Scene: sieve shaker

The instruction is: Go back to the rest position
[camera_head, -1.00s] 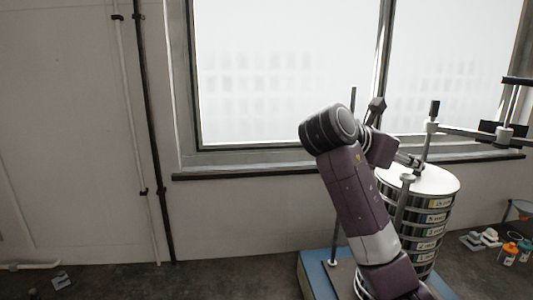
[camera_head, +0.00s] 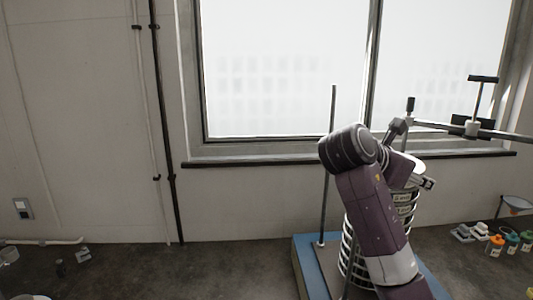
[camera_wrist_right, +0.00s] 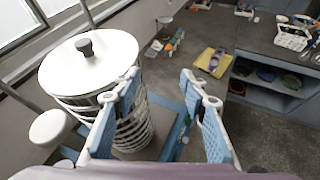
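My right arm rises from the lower right of the head view, and its gripper (camera_head: 424,183) is partly hidden behind the wrist. In the right wrist view the two blue-padded fingers of my right gripper (camera_wrist_right: 162,98) are spread apart with nothing between them. The sieve stack (camera_head: 404,208) stands on the blue-edged shaker base, mostly hidden behind my arm. In the right wrist view the sieve stack (camera_wrist_right: 135,128) with its white lid (camera_wrist_right: 62,72) and dark knob is just left of the fingers. My left gripper is in neither view.
A thin upright rod (camera_head: 328,165) stands left of the stack, and a clamp bar (camera_head: 500,135) crosses above right. Small bottles (camera_head: 496,245) stand at the right. A yellow tray (camera_wrist_right: 205,66) and white basket (camera_wrist_right: 291,38) lie farther off. The counter left of the base is mostly clear.

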